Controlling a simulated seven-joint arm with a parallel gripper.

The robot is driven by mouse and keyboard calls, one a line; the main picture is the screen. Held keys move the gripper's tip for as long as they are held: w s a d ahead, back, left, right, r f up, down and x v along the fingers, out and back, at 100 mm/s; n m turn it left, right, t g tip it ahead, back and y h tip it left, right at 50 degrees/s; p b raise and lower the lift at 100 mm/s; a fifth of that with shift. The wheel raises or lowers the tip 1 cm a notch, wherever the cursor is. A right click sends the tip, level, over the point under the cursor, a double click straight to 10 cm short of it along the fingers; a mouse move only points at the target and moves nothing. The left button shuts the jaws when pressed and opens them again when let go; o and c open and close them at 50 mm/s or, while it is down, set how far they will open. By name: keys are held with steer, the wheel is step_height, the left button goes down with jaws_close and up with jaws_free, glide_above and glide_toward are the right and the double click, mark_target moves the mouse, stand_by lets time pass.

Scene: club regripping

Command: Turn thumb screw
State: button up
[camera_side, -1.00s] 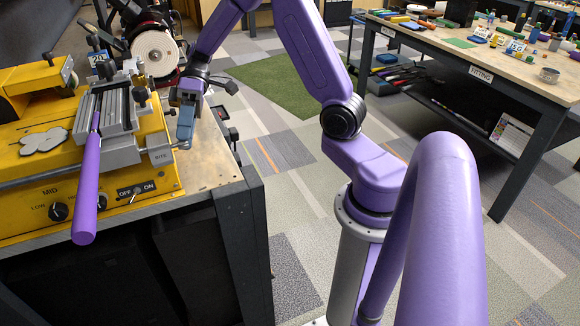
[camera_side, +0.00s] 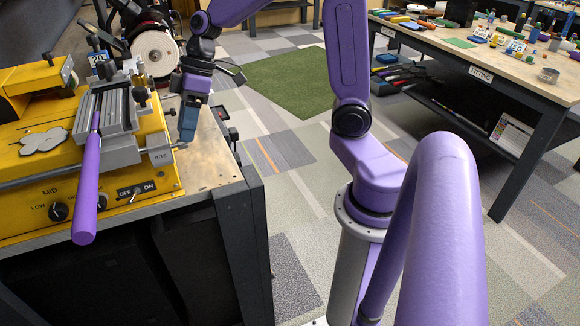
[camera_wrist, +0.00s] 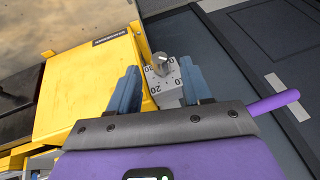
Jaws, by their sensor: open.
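A small grey thumb screw (camera_wrist: 166,62) stands on a pale block with number marks (camera_wrist: 167,92) in the wrist view. It appears between and slightly beyond the two blue fingertips of my gripper (camera_wrist: 161,85), which are spread apart and empty. In the side view my gripper (camera_side: 188,125) points down just above the right end of the grey block marked BITE (camera_side: 160,155), on the yellow machine (camera_side: 100,203). A small metal piece (camera_side: 180,146) shows there beside the fingertips. Whether the fingers touch anything cannot be told.
A purple club grip (camera_side: 87,190) lies through the grey clamp (camera_side: 118,150) and sticks out over the machine's front. A dark knob (camera_side: 140,94) stands on the clamp. A white round wheel (camera_side: 155,53) is behind. The bench top (camera_side: 212,160) right of the machine is mostly bare.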

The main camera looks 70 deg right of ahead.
steer(key=v, duration=1.6)
steer(key=s+a+f+n+g+h, duration=0.1)
steer(key=s+a+f+g+h, duration=0.1)
steer(key=s+a+f, duration=0.6)
steer(key=s+f+n+h, duration=0.2)
steer(key=s+f+n, duration=0.1)
steer(key=s+f, duration=0.7)
steer(key=shift+s+a+t+h, duration=0.25)
steer(key=shift+s+t+h, duration=0.05)
steer(key=shift+s, duration=1.3)
steer(key=shift+r, duration=0.1)
step_height(320, 180, up, 18)
steer(key=m+t+y, duration=0.3)
glide_above(179, 145)
steer(key=s+d, duration=0.5)
steer(key=d, duration=0.2)
steer(key=x, duration=1.7)
steer(key=shift+a+f, duration=0.15)
steer(key=shift+f, duration=0.15)
